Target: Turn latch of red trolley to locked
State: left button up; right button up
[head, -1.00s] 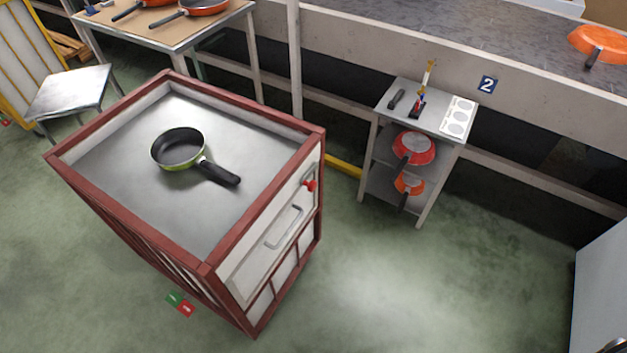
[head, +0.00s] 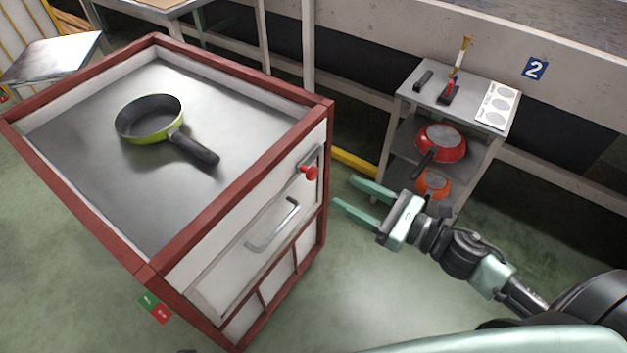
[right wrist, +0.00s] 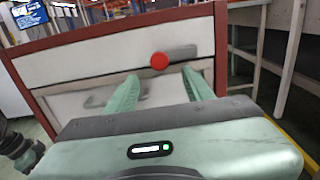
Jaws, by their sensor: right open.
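The red trolley (head: 172,260) has a red frame and white panels. Its latch has a red knob (head: 310,173) on a grey plate near the top right of the front panel. The knob also shows in the right wrist view (right wrist: 159,61), just beyond and between my fingertips. My right gripper (head: 342,190) is open and empty, to the right of the knob and apart from it in the head view. It also shows in the right wrist view (right wrist: 160,84), pointing at the front panel. My left gripper is not in view.
A green pan (head: 150,120) lies on the trolley top, and a grey handle (head: 272,226) is on its front. A small shelf stand (head: 408,98) holding red and orange pans (head: 441,143) is behind my right gripper. The floor in front is clear.

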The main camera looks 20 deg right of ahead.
aim_at(315, 175)
jog(key=shift+x, duration=3.85)
jog(key=shift+r, duration=0.1)
grip_shut()
